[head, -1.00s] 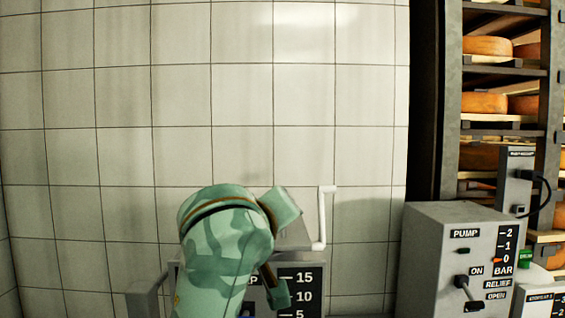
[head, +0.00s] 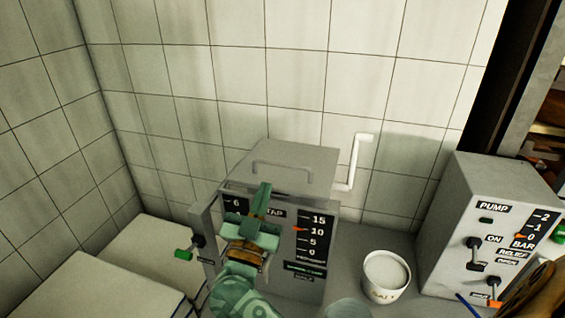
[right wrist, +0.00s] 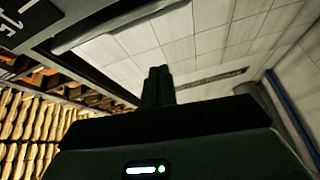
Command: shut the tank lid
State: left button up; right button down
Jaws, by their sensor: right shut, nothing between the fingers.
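The grey tank (head: 312,235) stands against the tiled wall in the middle of the head view. Its grey lid (head: 300,178), with a bar handle, appears to lie over the top; I cannot tell whether it is fully seated. My green patterned right gripper (head: 262,192) is in front of the tank, fingers together and pointing up towards the lid's front edge. It covers part of the front panel. In the right wrist view the shut fingers (right wrist: 157,86) show dark, with nothing between them. I cannot tell whether they touch the tank. My left gripper is not in view.
A white salt tub (head: 385,277) stands right of the tank, and a grey pump box (head: 485,225) beyond it. A white bent pipe (head: 356,160) is on the wall behind. Pale blocks (head: 90,285) lie to the left.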

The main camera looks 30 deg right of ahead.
jog(key=n, duration=0.1)
notch_tip(320, 180, up, 5)
send_over(277, 182)
jog(key=shift+s+a+f, duration=0.1)
jog(key=shift+s+a, duration=0.15)
jog(key=f, duration=0.1)
jog(key=f+b, duration=0.1)
jog(key=shift+w+d+f, duration=0.2)
jog(key=shift+f, duration=0.8)
